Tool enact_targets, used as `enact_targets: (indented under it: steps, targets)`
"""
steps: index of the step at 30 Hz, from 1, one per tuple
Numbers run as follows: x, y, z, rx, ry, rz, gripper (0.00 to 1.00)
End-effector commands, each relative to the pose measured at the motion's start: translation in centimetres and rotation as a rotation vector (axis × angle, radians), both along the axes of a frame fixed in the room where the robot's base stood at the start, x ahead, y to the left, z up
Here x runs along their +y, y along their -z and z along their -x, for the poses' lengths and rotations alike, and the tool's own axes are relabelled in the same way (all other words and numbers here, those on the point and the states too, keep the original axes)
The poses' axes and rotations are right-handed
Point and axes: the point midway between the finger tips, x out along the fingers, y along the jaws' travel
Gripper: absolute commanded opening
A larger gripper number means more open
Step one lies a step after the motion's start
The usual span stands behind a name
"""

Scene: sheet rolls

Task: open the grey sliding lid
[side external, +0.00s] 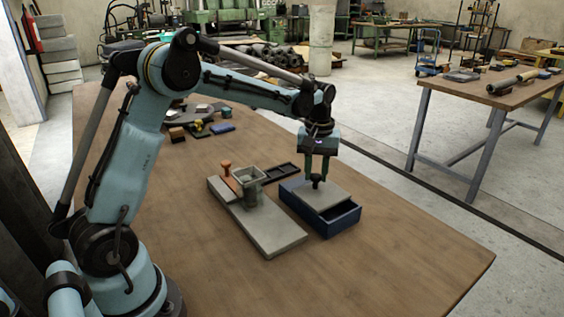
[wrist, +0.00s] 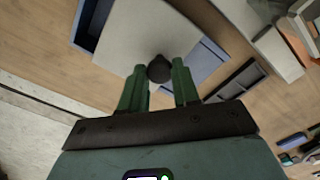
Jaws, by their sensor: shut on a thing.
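The grey lid (side external: 332,196) lies flat on the blue box (side external: 342,222), which stands on the wooden table. A dark gap shows between the lid and the box's near-right wall, so the box is partly uncovered there. In the wrist view the lid (wrist: 150,32) fills the upper middle, and the box wall (wrist: 82,22) shows at its left beside a dark strip of interior. A round black knob (wrist: 159,69) stands on the lid. My gripper (side external: 318,175) points down and is shut on the knob, its green fingers on either side of it.
A grey slab (side external: 262,228) with a square grey cup (side external: 249,181) and an orange-topped handle (side external: 226,168) lies left of the box. A shallow black tray (side external: 281,172) sits behind it. Small items (side external: 200,128) lie farther back. The table's front right is clear.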

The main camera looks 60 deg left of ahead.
Motion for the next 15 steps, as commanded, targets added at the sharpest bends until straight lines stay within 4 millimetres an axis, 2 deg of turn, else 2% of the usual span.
enact_targets:
  steps: [1, 6, 9, 15]
  targets:
    - [1.5, 0.0, -0.1, -0.001, -0.008, 0.001, 0.0]
    - [4.9, 0.0, -0.1, -0.003, -0.005, 0.001, 0.0]
    - [5.9, 0.0, -0.1, -0.003, -0.003, 0.001, 0.0]
    - [6.1, 0.0, 0.0, -0.004, 0.0, 0.001, 0.0]
